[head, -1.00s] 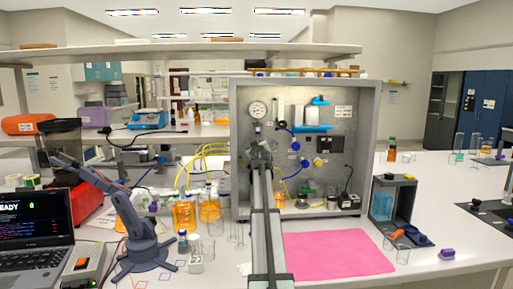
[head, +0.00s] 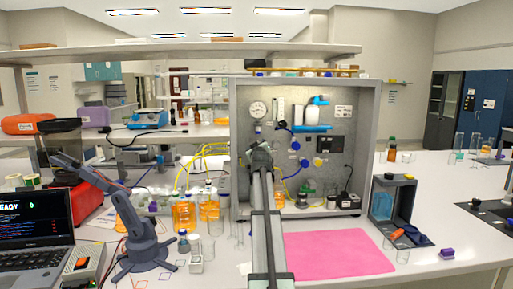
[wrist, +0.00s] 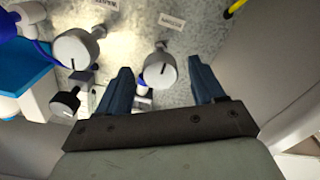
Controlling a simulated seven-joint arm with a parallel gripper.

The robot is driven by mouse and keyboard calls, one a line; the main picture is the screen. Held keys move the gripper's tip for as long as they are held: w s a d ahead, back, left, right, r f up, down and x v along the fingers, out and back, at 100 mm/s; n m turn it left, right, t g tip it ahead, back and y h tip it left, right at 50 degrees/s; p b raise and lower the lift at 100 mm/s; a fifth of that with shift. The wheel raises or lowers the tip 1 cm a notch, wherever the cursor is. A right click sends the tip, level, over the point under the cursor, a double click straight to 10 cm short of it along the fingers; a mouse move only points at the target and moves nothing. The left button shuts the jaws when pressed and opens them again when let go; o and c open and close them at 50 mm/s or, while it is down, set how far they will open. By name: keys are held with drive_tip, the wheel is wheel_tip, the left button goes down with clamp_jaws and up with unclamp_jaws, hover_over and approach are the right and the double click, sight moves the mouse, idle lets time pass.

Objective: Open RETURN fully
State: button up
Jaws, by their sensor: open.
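In the wrist view my gripper (wrist: 157,75) is open, its two blue fingers pointing at the rig panel. A round grey knob (wrist: 160,68) with a dark line on its face lies between the fingertips. I see no clear contact with it. A small label (wrist: 172,20) sits above this knob, too blurred to read, so I cannot tell which one is RETURN. In the head view my gripper (head: 262,156) is in front of the left part of the metal panel (head: 340,110), and hides what is behind it.
Another grey knob (wrist: 75,48) and a black knob (wrist: 66,102) lie left in the wrist view. In the head view a gauge (head: 258,109) is above my gripper. Yellow tubes (head: 205,152) and orange bottles (head: 184,213) stand left. A pink mat (head: 335,253) lies clear in front.

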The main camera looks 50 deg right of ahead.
drive_tip(key=v, duration=1.1)
drive_tip(key=shift+a, duration=0.1)
